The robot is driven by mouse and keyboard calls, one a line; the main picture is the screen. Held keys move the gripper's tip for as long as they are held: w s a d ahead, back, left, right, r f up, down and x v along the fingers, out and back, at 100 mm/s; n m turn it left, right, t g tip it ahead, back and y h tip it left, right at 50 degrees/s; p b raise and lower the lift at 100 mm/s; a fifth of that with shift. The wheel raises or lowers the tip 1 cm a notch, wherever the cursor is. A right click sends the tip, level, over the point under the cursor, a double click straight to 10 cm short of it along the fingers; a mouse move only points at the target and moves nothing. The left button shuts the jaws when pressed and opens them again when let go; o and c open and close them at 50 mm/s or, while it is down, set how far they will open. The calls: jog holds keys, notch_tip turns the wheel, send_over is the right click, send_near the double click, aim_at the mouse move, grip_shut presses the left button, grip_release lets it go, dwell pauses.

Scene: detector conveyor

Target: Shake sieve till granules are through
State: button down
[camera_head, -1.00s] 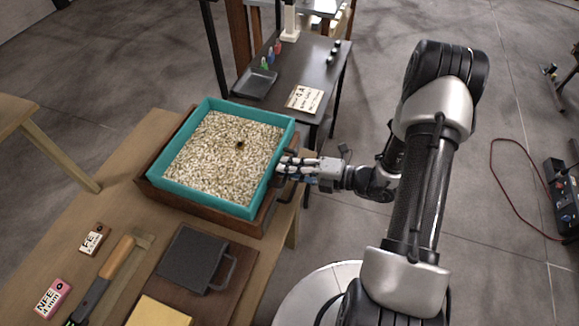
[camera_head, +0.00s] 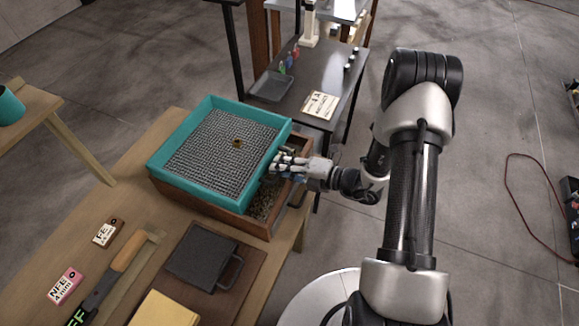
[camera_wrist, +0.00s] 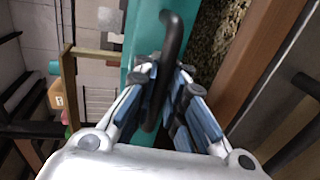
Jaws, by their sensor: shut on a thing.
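The teal sieve (camera_head: 170,165) sits over the wooden box on the table, shifted to the left in the head view. Its grey mesh (camera_head: 218,150) shows bare, with one small brown-gold piece (camera_head: 238,143) lying on it. My gripper (camera_head: 278,164) is at the sieve's right side. In the wrist view, its fingers (camera_wrist: 165,85) are shut around the sieve's dark handle (camera_wrist: 172,50).
On the near table lie a dark plate with a handle (camera_head: 203,257), a yellow block (camera_head: 163,309), a brush-like tool (camera_head: 112,275) and two labelled tags (camera_head: 65,286). A dark side table (camera_head: 318,78) with a tray (camera_head: 270,86) stands behind. A wooden bench (camera_head: 40,120) is at left.

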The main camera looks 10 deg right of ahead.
jog(key=shift+r, duration=0.1)
jog(key=c, duration=1.9)
grip_release()
jog(key=shift+c, duration=0.2)
jog(key=v, duration=1.2)
